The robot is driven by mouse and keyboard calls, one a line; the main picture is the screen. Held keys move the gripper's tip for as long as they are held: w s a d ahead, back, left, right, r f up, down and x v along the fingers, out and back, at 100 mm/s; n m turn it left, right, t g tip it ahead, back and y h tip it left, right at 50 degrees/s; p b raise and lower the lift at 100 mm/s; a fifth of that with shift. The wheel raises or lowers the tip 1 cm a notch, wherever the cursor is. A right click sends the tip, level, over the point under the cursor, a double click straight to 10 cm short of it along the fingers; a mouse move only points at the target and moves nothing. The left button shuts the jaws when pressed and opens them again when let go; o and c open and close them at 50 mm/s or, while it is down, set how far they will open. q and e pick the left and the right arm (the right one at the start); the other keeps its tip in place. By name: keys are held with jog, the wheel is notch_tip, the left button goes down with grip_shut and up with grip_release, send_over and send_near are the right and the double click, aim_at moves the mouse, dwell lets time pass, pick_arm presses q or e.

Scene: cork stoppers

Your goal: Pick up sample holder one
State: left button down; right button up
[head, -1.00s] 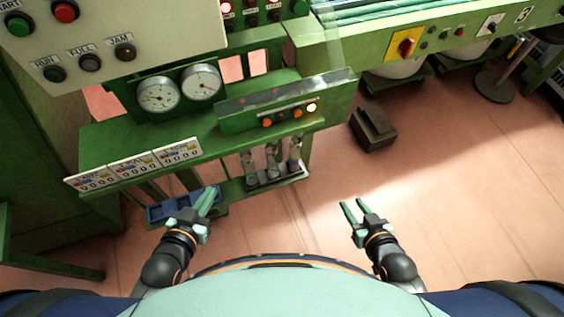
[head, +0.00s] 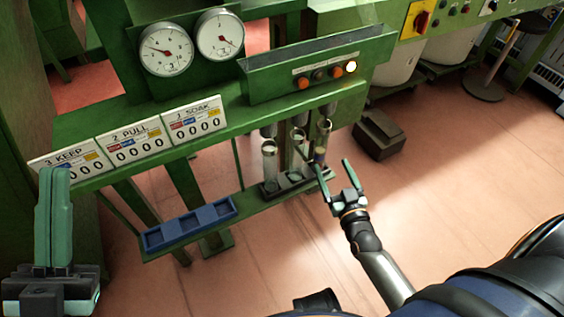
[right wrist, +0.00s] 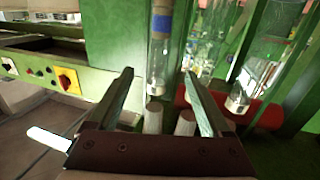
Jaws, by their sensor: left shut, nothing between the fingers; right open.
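Three clear glass tubes stand in a row in a green rack: a left tube (head: 269,165), a middle tube (head: 299,145) and a right tube (head: 321,152). No mark tells me which is sample holder one. My right gripper (head: 334,174) is open beside the right tube. In the right wrist view, a tube with a blue band (right wrist: 161,40) shows between the open fingers (right wrist: 158,75), beyond their tips. I cannot tell whether they touch it. Two other tubes (right wrist: 198,45) (right wrist: 262,60) stand to its right. My left gripper (head: 53,172) is shut and empty at the lower left.
A blue tray with compartments (head: 190,225) lies on the low green shelf. Signs (head: 135,142) reading 3 KEEP, 2 PULL and 1 SOAK hang above it. Short dull cylinders (right wrist: 153,117) stand near the fingers. A dark box (head: 379,135) sits on the open floor.

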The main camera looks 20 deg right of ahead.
aim_at(323, 148)
jog(key=w, duration=0.2)
jog(key=w+d+b, duration=0.1)
jog(key=w, duration=0.2)
jog(key=w+b, duration=0.1)
jog(key=w, duration=0.1)
jog(key=shift+w+d+f, duration=0.15)
jog(key=shift+w+f, duration=0.05)
jog(key=shift+w, duration=0.1)
jog(key=w+b, duration=0.1)
jog(key=w, duration=0.1)
jog(key=w+d+b, duration=0.1)
jog(key=w, duration=0.1)
jog(key=shift+f+b, duration=0.3)
jog(key=shift+b, duration=0.05)
jog(key=shift+w, duration=0.5)
pick_arm(q)
jog(key=shift+h, duration=0.3)
jog(key=f, duration=0.4)
jog(key=shift+s+f, duration=0.25)
jog(key=shift+s, duration=0.05)
pick_arm(e)
jog(key=shift+r, duration=0.1)
jog(key=shift+c, duration=0.4)
grip_shut()
